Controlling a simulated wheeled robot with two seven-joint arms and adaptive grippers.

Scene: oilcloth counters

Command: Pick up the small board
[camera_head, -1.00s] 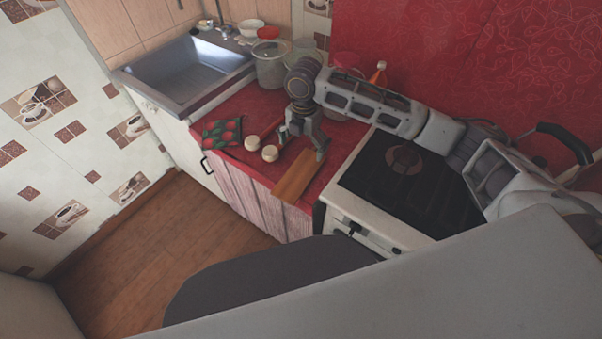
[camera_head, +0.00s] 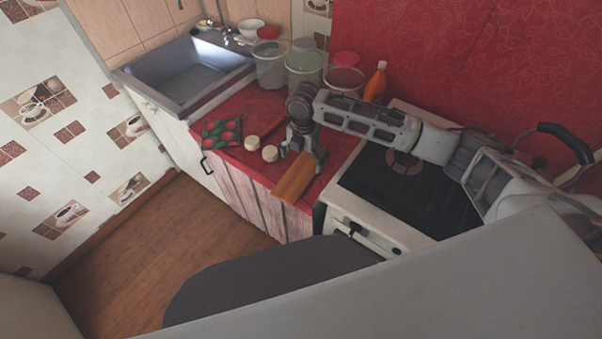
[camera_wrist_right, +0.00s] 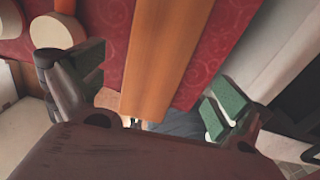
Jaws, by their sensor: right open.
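The small board (camera_head: 292,180) is a narrow orange-brown wooden plank on the red counter, its near end reaching past the counter's front edge. My right gripper (camera_head: 302,155) is low over the board's far part in the head view. In the right wrist view the board (camera_wrist_right: 168,55) runs between the two green-padded fingers of my right gripper (camera_wrist_right: 160,98). The fingers are spread, with a gap on each side of the board. Part of the board is hidden by the gripper in the head view. My left gripper is not in view.
Two round cream-topped pieces (camera_head: 252,143) and a red-and-green patterned cloth item (camera_head: 222,132) lie left of the board. Clear containers (camera_head: 270,68) and an orange bottle (camera_head: 376,83) stand behind. The stove (camera_head: 395,190) is close on the right.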

